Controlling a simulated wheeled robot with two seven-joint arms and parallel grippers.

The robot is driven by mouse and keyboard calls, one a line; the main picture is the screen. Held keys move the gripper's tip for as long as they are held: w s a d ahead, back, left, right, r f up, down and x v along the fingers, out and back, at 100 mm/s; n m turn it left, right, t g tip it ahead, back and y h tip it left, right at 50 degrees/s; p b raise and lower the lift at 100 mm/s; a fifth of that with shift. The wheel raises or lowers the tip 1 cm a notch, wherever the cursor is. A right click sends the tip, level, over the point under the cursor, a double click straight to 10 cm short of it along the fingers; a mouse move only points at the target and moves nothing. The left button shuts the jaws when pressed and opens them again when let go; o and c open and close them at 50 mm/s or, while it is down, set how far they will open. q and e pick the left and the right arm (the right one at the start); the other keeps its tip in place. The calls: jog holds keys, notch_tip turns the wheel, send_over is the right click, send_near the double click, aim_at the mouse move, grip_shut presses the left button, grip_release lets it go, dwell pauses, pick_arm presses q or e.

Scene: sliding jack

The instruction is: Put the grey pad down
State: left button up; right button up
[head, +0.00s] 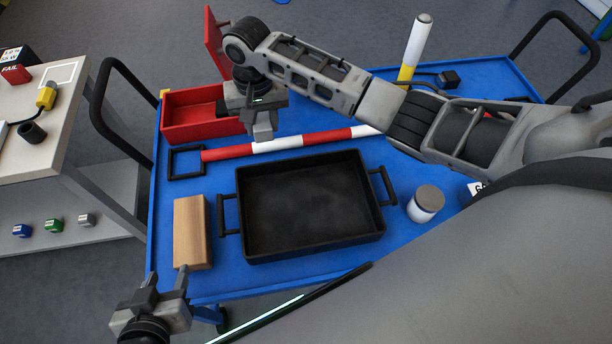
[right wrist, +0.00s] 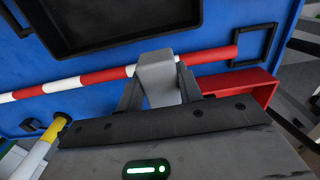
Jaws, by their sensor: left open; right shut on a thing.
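My right gripper (head: 263,108) is shut on the grey pad (right wrist: 156,72), a light grey block. In the right wrist view the pad is between the two fingers (right wrist: 158,92). In the head view the pad (head: 263,127) points down, just at the far side of the red and white bar (head: 313,139); whether it touches anything is unclear. A black square outline (head: 187,176) lies on the blue cart top (head: 222,274), at the bar's left end. My left gripper (head: 167,282) is open and empty near the cart's front left corner, by the wooden block (head: 191,232).
A black tray (head: 312,252) with two handles fills the cart's middle. A red box (head: 198,121) with its lid raised stands at the back left. A white and yellow cylinder (head: 416,48) stands behind my right arm.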

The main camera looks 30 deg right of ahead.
jog(key=shift+w+a+f, duration=0.2)
jog(key=shift+w+a, duration=0.1)
jog(key=shift+w, duration=0.15)
jog(key=shift+s+a+f, duration=0.1)
jog(key=shift+s+f, duration=0.05)
jog(key=shift+s, duration=0.2)
jog(key=p, duration=0.2)
send_near(281, 212)
jog(key=w+r, duration=0.3)
jog(key=w, duration=0.2)
jog(key=s+f, duration=0.1)
jog(key=f, duration=0.1)
jog(key=s+f, duration=0.1)
jog(key=s, duration=0.1)
jog(key=shift+f, duration=0.4)
jog(key=shift+s+f, duration=0.45)
jog(key=f, duration=0.2)
jog(key=s+f+b, duration=0.1)
jog(key=shift+s+f, duration=0.15)
jog(key=shift+f, duration=0.6)
pick_arm(q)
jog(key=shift+w+r, duration=0.35)
jog(key=shift+r, duration=0.2)
